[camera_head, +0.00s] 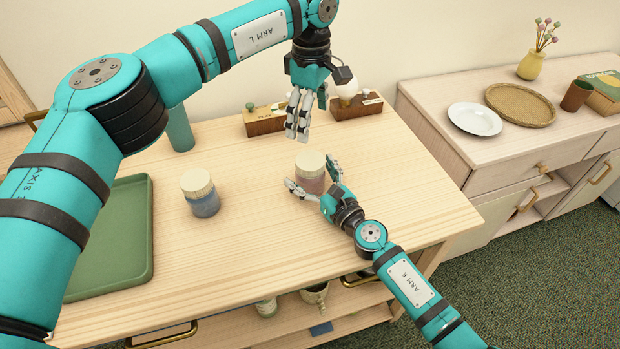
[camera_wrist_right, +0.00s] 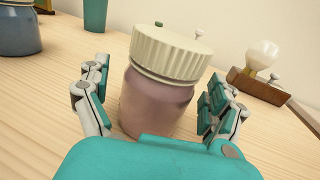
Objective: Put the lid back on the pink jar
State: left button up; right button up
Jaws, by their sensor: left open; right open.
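The pink jar (camera_head: 311,183) stands upright on the wooden table, and it also shows close up in the right wrist view (camera_wrist_right: 155,103). The cream ribbed lid (camera_head: 310,163) sits on top of the jar; in the right wrist view the lid (camera_wrist_right: 172,52) looks slightly tilted, but I cannot tell if it is fully seated. My right gripper (camera_head: 313,184) is open, with one finger on each side of the jar body; the wrist view does not clearly show contact. My left gripper (camera_head: 298,133) is open and empty above the table, behind the jar and higher than it.
A blue jar with a cream lid (camera_head: 200,194) stands to the left. A green tray (camera_head: 146,222) lies at the table's left. Wooden boxes (camera_head: 264,122) and a teal cup (camera_head: 180,130) stand at the back. A sideboard (camera_head: 440,108) stands right. Table front is clear.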

jog(key=v, duration=1.1)
jog(key=shift+s+d, duration=0.2)
jog(key=shift+s, duration=0.05)
